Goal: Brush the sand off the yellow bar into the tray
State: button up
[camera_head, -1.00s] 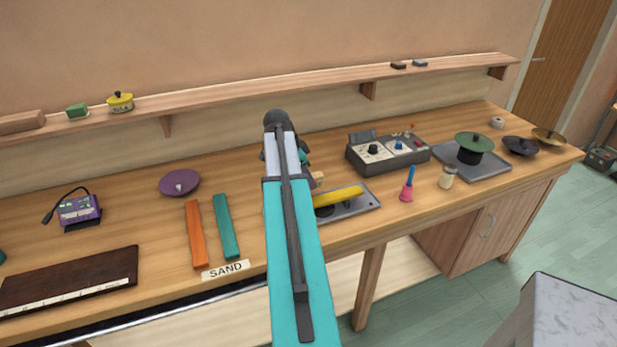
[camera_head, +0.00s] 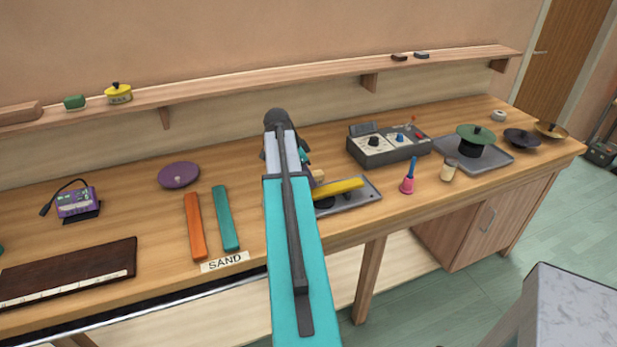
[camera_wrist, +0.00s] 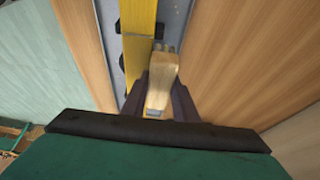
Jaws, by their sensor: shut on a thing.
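The yellow bar (camera_head: 340,187) lies over a grey tray (camera_head: 367,201) near the front of the bench. Both also show in the wrist view, the bar (camera_wrist: 140,62) resting on dark supports above the tray (camera_wrist: 112,40). My gripper (camera_wrist: 162,88) is shut on a pale wooden brush (camera_wrist: 161,82), whose far end is close beside the bar's right side. I cannot tell if it touches the bar. The brush end (camera_head: 318,176) peeks out past my arm in the head view. My arm hides the tray's left part. Sand grains on the bar are too small to make out.
An orange bar (camera_head: 195,226) and a teal bar (camera_head: 225,218) lie left of my arm, by a SAND label (camera_head: 225,261). A grey control box (camera_head: 388,148) stands behind the tray. A pink bell with blue handle (camera_head: 408,180) and a small jar (camera_head: 448,170) stand to the right.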

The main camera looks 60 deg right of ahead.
dwell(0.4)
jog(key=shift+s+a, duration=1)
jog(key=shift+s, duration=0.35)
jog(key=shift+s+a, duration=1)
jog(key=shift+s, duration=0.3)
jog(key=shift+r, duration=0.15)
notch_tip(320, 180, up, 5)
jog(key=p, duration=0.3)
